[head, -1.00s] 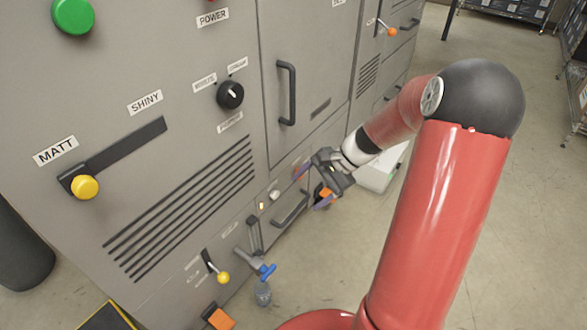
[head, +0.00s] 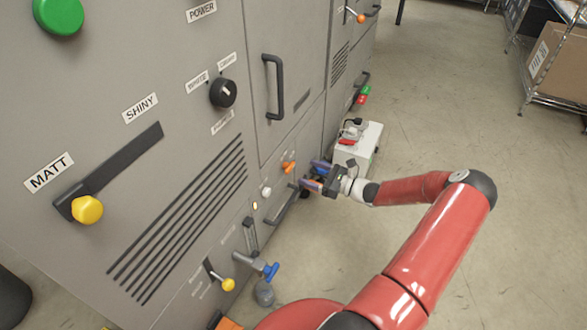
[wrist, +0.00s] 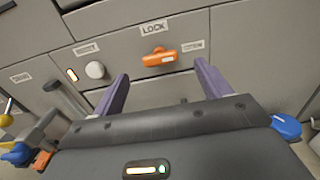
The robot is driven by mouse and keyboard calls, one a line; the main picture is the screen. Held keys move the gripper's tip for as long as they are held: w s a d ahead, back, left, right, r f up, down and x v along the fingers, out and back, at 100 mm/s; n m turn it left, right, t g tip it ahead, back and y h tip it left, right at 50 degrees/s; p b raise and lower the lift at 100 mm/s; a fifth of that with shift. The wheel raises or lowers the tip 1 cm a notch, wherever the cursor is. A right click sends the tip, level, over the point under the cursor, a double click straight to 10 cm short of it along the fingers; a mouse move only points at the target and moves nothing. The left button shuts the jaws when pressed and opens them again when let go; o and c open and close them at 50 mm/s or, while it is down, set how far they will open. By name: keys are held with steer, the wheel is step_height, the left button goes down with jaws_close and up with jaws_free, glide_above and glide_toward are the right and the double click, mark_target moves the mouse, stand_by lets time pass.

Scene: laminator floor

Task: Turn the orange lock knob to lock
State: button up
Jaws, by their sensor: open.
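The orange lock knob (wrist: 160,57) sits on the grey panel under a LOCK label (wrist: 154,28) in the wrist view. Its grip lies roughly sideways, slightly tilted, with a label at its right. In the head view the knob (head: 289,167) is low on the machine, just left of my gripper (head: 314,175). My gripper is open and empty. In the wrist view its two purple fingers (wrist: 160,84) point toward the panel, one on each side of the knob and short of it. The fingers do not appear to touch the knob.
A white round knob (wrist: 95,70) is left of the lock knob. A drawer handle (head: 283,207) lies below it. A blue-handled valve (head: 270,270) and a yellow-tipped lever (head: 227,284) are lower left. A white box (head: 358,148) stands behind my gripper; open floor lies right.

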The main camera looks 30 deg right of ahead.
mark_target(292, 167)
steer(key=x, duration=0.6)
steer(key=shift+c, duration=0.5)
steer(key=c, duration=0.9)
